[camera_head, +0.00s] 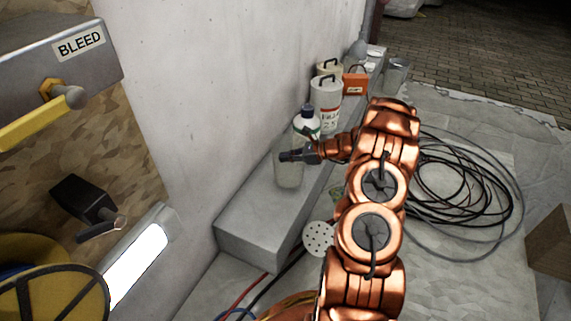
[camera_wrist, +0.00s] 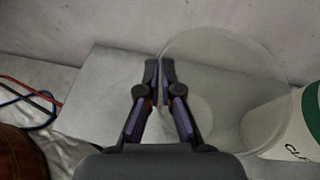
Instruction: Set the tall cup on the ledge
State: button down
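The tall cup (camera_head: 289,174) is clear and looks upright over the near part of the grey ledge (camera_head: 262,220). In the wrist view the cup (camera_wrist: 228,80) shows as a wide see-through round, with the ledge (camera_wrist: 95,100) beneath and to the left. My gripper (camera_head: 290,156) is at the cup's top edge. Its fingertips (camera_wrist: 160,72) are nearly together, with the cup's left wall pinched between them. I cannot tell whether the cup's base touches the ledge.
A white bottle with a dark cap (camera_head: 306,124) stands close behind the cup. Lidded canisters (camera_head: 326,98) and an orange box (camera_head: 355,84) stand farther along. The wall (camera_head: 230,90) borders the ledge on the left. Coiled black cable (camera_head: 460,185) lies on the floor. The ledge's near end is clear.

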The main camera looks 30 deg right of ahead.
aim_at(277, 163)
jog(key=shift+w+d+f, duration=0.1)
jog(key=shift+w+d, duration=0.25)
jog(key=shift+w, duration=0.45)
notch_tip(277, 163, down, 4)
jog(key=shift+r+b, duration=0.25)
jog(key=shift+b, duration=0.85)
jog(key=shift+r, duration=0.1)
jog(key=c, duration=1.3)
grip_release()
